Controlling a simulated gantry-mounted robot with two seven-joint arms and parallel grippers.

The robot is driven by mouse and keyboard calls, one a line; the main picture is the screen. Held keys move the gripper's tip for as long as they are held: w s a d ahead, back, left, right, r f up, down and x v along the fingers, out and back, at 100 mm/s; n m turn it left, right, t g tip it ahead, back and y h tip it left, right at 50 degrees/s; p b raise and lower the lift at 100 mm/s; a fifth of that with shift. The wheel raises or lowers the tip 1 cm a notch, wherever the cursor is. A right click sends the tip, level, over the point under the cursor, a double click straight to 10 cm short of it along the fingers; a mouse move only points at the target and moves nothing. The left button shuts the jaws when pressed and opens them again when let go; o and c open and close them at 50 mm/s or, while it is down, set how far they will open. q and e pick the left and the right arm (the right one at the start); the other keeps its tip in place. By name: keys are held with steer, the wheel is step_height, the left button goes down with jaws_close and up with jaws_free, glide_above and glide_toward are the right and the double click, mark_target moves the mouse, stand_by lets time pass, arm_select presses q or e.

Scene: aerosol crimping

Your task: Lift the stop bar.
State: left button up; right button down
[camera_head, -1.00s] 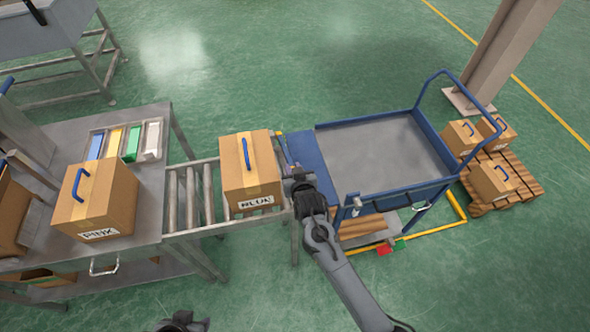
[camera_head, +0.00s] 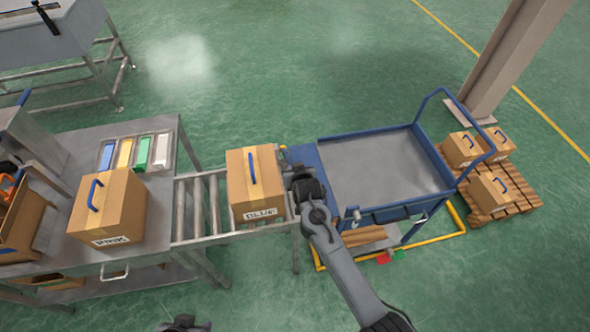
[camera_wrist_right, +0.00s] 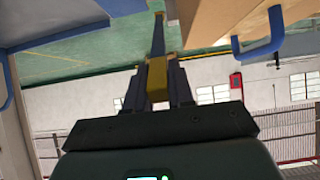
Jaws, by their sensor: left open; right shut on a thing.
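The stop bar (camera_head: 284,158) is at the right end of the roller conveyor, beside the BLUE-labelled box (camera_head: 254,185). My right gripper (camera_head: 293,174) is at the bar, and the arm hides much of it in the head view. In the right wrist view the fingers (camera_wrist_right: 157,90) are shut on a yellow part of the stop bar (camera_wrist_right: 157,72), with its dark blue length reaching away from them. I cannot tell how far the bar is raised. My left gripper (camera_head: 183,323) shows only partly at the bottom edge, away from the bar, open.
The PINK-labelled box (camera_head: 108,207) stands on the metal table left of the rollers (camera_head: 197,205). A blue-framed cart (camera_head: 385,165) is right of the conveyor. A pallet (camera_head: 513,193) with several boxes is farther right. In the wrist view, a box's blue handle (camera_wrist_right: 277,25) is close by.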

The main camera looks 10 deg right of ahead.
steer(key=c, duration=1.1)
jaws_free()
steer(key=shift+o, duration=0.2)
steer(key=p+v, duration=0.1)
steer(key=v, duration=0.9)
steer(key=shift+s+r, duration=0.2)
steer(key=shift+s, duration=0.15)
